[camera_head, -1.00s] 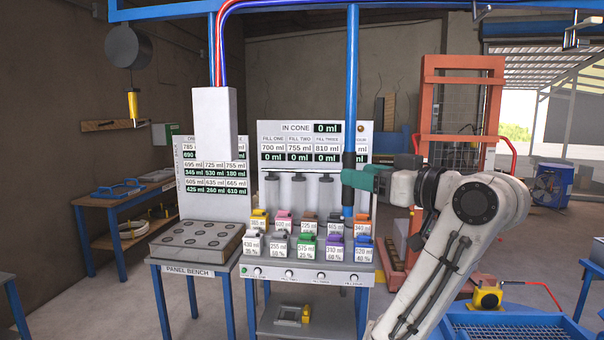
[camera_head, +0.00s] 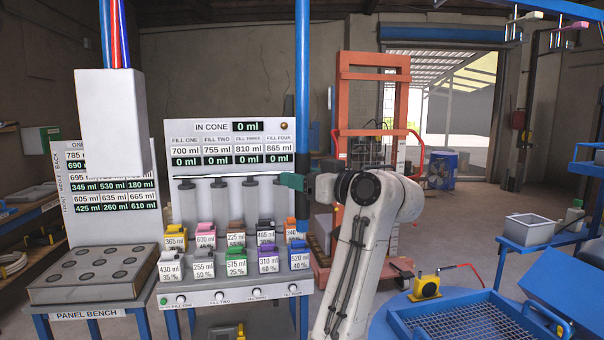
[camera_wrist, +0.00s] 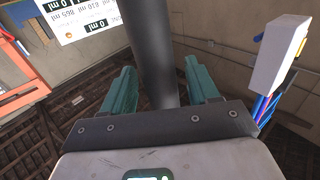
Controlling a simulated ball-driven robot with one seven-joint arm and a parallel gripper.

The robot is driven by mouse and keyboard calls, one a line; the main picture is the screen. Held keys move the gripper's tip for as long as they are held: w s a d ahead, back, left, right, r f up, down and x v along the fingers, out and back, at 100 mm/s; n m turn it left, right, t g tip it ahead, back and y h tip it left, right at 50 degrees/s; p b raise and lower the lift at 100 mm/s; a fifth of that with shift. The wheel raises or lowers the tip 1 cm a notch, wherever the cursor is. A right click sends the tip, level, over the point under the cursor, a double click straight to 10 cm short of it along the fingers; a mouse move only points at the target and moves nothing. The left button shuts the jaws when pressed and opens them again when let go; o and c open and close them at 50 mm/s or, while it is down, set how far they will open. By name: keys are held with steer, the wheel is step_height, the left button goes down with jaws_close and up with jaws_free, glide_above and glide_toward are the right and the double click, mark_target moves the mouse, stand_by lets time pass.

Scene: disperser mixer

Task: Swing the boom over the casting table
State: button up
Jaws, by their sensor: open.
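A blue vertical pole (camera_head: 302,80) hangs in front of the filling console, with a dark sleeve (camera_head: 303,163) partway down. I take it to be the boom's handle; the overhead beam seen earlier is out of view here. My gripper (camera_head: 293,181) is at the sleeve, its teal fingers level with the sleeve's lower part. In the wrist view the dark sleeve (camera_wrist: 153,60) stands between the two spread teal fingers (camera_wrist: 162,90), with gaps on both sides. A white box (camera_head: 112,120) with red and blue hoses hangs at the left. I cannot tell which surface is the casting table.
The panel bench (camera_head: 88,314) stands at the left. The console (camera_head: 232,292) holds several coloured-cap bottles. A blue round table (camera_head: 385,325) with a mesh tray (camera_head: 470,325) is at lower right. An orange frame (camera_head: 345,120) stands behind my arm. Open floor lies at the right.

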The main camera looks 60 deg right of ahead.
steer(key=shift+w, duration=0.15)
jaws_close()
stand_by(0.5)
